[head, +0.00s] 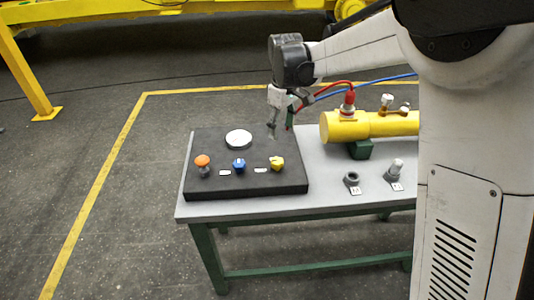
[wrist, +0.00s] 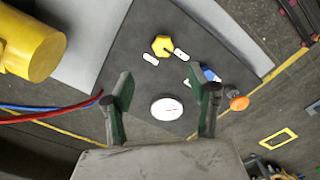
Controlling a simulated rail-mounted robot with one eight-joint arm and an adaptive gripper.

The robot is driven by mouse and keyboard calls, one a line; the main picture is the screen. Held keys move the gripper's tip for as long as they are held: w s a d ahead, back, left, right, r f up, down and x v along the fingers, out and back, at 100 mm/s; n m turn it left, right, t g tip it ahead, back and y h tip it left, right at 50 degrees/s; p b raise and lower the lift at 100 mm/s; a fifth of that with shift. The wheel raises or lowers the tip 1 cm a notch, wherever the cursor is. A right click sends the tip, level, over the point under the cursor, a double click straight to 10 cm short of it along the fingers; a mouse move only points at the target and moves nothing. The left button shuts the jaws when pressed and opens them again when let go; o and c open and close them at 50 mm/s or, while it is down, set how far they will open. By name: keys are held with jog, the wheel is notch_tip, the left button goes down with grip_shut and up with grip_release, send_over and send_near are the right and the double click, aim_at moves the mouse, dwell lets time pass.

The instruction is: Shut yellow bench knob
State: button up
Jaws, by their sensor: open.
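The yellow knob (head: 277,163) sits at the right of the black panel (head: 246,190) on the bench, in the head view. In the wrist view the yellow knob (wrist: 162,46) lies beyond my fingertips, roughly between them, with a dark mark on its face. My gripper (head: 279,128) is above the back right part of the panel, apart from the knob. In the wrist view my gripper (wrist: 150,85) is open, with its two dark green fingers spread and nothing between them.
On the panel are a blue knob (head: 239,165), an orange button (head: 202,161) and a white round gauge (head: 239,140). A yellow cylinder (head: 345,126) with red and blue hoses lies right of the panel. Small fittings (head: 351,178) stand on the grey bench top (head: 330,188).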

aim_at(277, 161)
jog(key=f, duration=0.9)
jog(key=a+f, duration=0.1)
jog(key=f, duration=0.4)
jog(key=shift+w+f, duration=0.15)
jog(key=shift+f, duration=0.05)
jog(key=c, duration=1.2)
jog(key=shift+o, duration=0.2)
